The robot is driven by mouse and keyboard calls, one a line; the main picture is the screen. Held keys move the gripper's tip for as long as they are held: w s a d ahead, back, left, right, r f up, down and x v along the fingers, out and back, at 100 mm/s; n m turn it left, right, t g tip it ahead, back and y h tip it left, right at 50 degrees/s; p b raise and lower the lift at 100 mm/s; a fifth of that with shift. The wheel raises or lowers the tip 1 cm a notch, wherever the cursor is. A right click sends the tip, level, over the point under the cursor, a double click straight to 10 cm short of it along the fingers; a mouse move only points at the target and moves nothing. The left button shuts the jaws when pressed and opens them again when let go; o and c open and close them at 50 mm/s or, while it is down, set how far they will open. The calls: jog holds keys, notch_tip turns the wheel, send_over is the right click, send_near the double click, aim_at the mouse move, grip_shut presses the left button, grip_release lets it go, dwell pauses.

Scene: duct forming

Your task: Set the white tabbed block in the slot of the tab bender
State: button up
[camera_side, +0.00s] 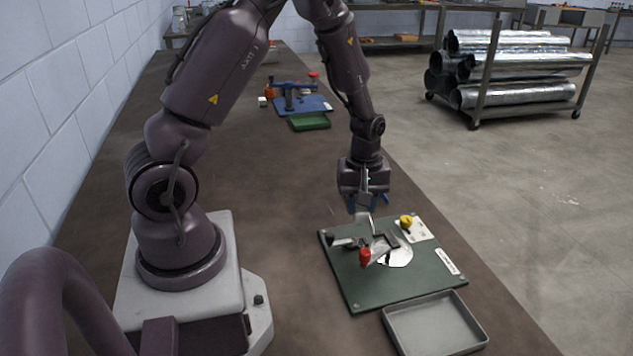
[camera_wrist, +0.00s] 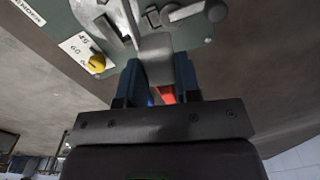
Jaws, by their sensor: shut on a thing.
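My gripper (camera_side: 368,199) has blue fingers and hangs just above the back edge of the tab bender. In the wrist view, my gripper (camera_wrist: 158,72) is shut on the white tabbed block (camera_wrist: 155,46), which looks light grey and sticks out past the fingertips. In the side view the block (camera_side: 364,217) shows as a small pale piece below the fingers. The tab bender (camera_side: 362,286) is a green plate with a metal clamp, a red-knobbed lever (camera_side: 365,257) and a shiny round plate. The bender also fills the top of the wrist view (camera_wrist: 60,12). Its slot cannot be made out clearly.
A yellow knob (camera_side: 406,221) sits on a white scale card at the bender's far right corner. An empty grey tray (camera_side: 433,325) stands against its front. A green tray (camera_side: 309,121) and a blue-based fixture (camera_side: 300,103) are farther back. The brown bench between is clear.

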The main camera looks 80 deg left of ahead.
jog(key=shift+w+d+f+n, duration=0.35)
jog(key=shift+w+f, duration=0.4)
jog(key=shift+f, duration=0.4)
jog(key=shift+w+d+f+n, duration=0.25)
jog(key=shift+w+f+n, duration=0.35)
jog(key=shift+f, duration=0.6)
jog(key=shift+w+d+f+n, duration=0.3)
jog(key=shift+w+f, duration=0.55)
jog(key=shift+f, duration=0.3)
jog(key=o, duration=1)
